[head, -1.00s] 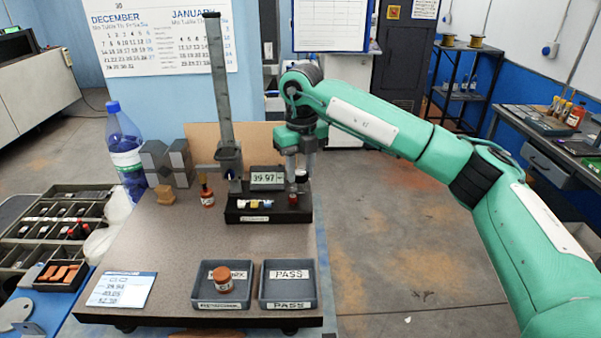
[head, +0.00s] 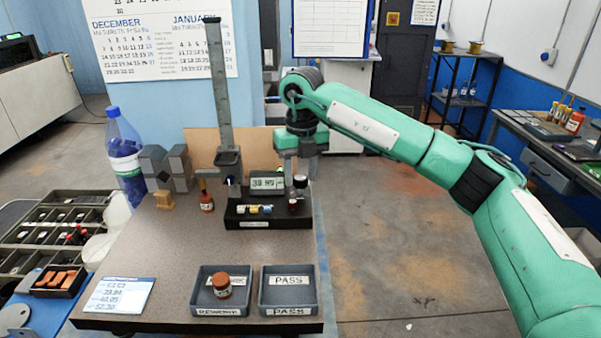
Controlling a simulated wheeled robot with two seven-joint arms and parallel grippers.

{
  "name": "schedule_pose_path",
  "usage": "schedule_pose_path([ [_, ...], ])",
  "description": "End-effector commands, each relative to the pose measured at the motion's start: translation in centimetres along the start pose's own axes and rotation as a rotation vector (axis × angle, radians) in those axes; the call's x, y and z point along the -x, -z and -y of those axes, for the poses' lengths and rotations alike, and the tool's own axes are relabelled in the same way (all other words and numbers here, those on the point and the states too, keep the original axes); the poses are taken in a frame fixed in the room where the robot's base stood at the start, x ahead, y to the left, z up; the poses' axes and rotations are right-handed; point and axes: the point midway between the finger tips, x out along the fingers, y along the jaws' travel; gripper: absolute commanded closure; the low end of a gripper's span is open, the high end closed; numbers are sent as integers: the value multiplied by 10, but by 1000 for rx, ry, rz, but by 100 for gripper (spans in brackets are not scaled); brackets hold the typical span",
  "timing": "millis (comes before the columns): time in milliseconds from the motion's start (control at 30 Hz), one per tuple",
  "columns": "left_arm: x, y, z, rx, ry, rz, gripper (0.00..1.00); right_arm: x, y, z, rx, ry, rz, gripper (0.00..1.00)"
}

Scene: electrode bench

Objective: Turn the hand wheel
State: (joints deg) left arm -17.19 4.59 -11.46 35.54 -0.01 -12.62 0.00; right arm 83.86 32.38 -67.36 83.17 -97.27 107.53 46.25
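A black measuring stand (head: 268,216) with a tall grey column (head: 218,85) stands at the back of the stone bench plate. A lit digital display (head: 267,183) sits on it; its digits are blurred. A small dark round knob (head: 301,181) at the stand's right end may be the hand wheel; it is too small to tell. My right gripper (head: 300,174) points down at this knob from above, fingers apart on either side. Whether a finger touches it cannot be made out. My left gripper is not in view.
A small brown bottle (head: 206,202), grey blocks (head: 167,168) and a water bottle (head: 125,158) stand left. The plate's middle is clear.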

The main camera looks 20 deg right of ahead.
Motion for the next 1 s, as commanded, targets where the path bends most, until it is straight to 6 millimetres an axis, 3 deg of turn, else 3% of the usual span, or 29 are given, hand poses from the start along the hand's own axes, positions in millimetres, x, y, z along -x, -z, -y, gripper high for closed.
schedule_pose_path([
  [267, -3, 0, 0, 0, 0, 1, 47, 5, 0, 0, 1, 1, -1, 60],
  [500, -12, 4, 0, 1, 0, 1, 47, 50, 0, -1, 2, 0, 2, 60],
  [700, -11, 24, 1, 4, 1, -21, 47, 96, 0, 0, 0, 2, 2, 60],
  [1000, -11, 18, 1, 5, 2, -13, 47, 131, 0, 0, 0, 1, -1, 60],
])
